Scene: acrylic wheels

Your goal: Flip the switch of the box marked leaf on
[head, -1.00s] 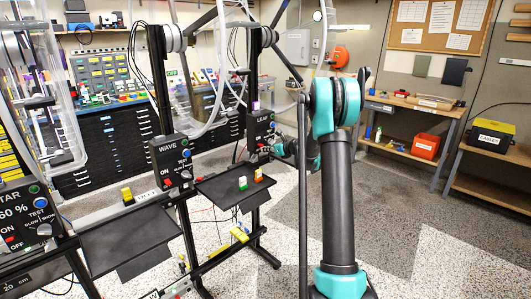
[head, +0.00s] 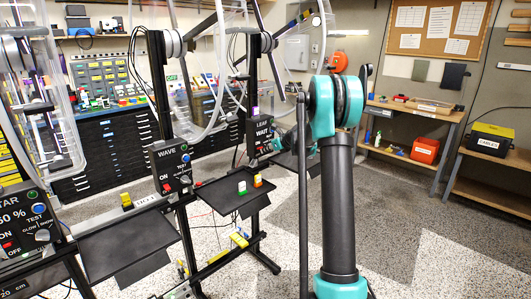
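The black box marked LEAF (head: 258,129) is fixed on the stand at the centre, and now the word WAIT shows below its name. Its switch cannot be made out; my arm's end covers the lower right part of the box. My gripper (head: 270,147) is at the lower right of that box, close to or touching it. It is small and mostly behind my teal and black arm, so its fingers cannot be told apart.
A box marked WAVE (head: 172,167) and a box marked STAR (head: 26,222) stand to the left. Clear acrylic wheels rise above the boxes. Speckled floor is free at right.

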